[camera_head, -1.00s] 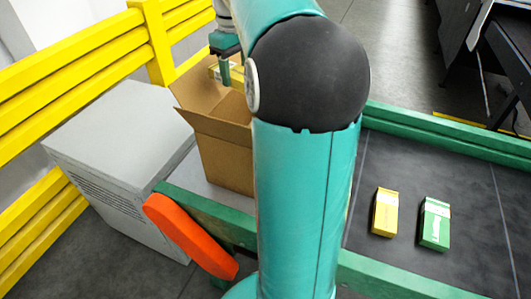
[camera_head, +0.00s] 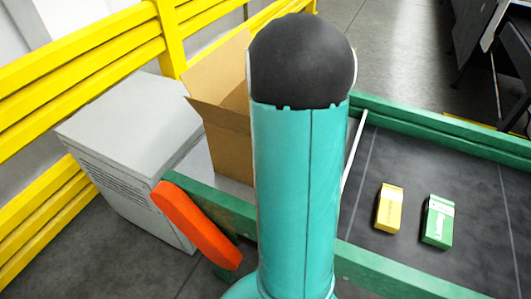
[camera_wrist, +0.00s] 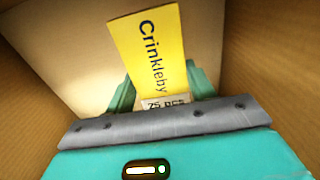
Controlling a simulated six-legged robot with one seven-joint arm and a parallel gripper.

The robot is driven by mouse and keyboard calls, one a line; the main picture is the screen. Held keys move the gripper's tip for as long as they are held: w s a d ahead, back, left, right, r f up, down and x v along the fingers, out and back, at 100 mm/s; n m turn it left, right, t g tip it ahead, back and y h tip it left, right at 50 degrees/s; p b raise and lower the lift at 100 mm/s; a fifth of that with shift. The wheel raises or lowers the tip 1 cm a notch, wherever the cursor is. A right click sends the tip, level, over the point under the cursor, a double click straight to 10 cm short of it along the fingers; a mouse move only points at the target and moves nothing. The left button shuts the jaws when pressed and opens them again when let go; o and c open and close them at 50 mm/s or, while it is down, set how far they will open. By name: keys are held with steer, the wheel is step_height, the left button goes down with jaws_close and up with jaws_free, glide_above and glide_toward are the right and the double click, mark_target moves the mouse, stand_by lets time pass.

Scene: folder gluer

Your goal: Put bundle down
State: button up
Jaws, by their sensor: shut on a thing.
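The bundle (camera_wrist: 150,50) is a yellow pack with the word "Crinkleby" and a white label at its lower end. It shows in the wrist view, held between the teal fingers of my gripper (camera_wrist: 160,88). My gripper is shut on it. Brown cardboard walls surround it in the wrist view, so the bundle is inside the open cardboard box (camera_head: 228,150). In the head view my arm hides my gripper, the bundle and the right part of the box. Whether the bundle touches the box floor I cannot tell.
A yellow pack (camera_head: 389,208) and a green pack (camera_head: 437,222) lie on the dark belt (camera_head: 400,170) at the right. A grey cabinet (camera_head: 130,150), an orange part (camera_head: 197,225) and yellow rails (camera_head: 90,55) are at the left. Green side rails (camera_head: 440,130) edge the belt.

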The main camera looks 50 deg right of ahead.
steer(key=shift+f, duration=2.35)
steer(key=shift+f, duration=0.15)
steer(key=o, duration=1)
steer(key=shift+o, duration=0.2)
step_height(320, 180, up, 12)
steer(key=shift+r, duration=0.2)
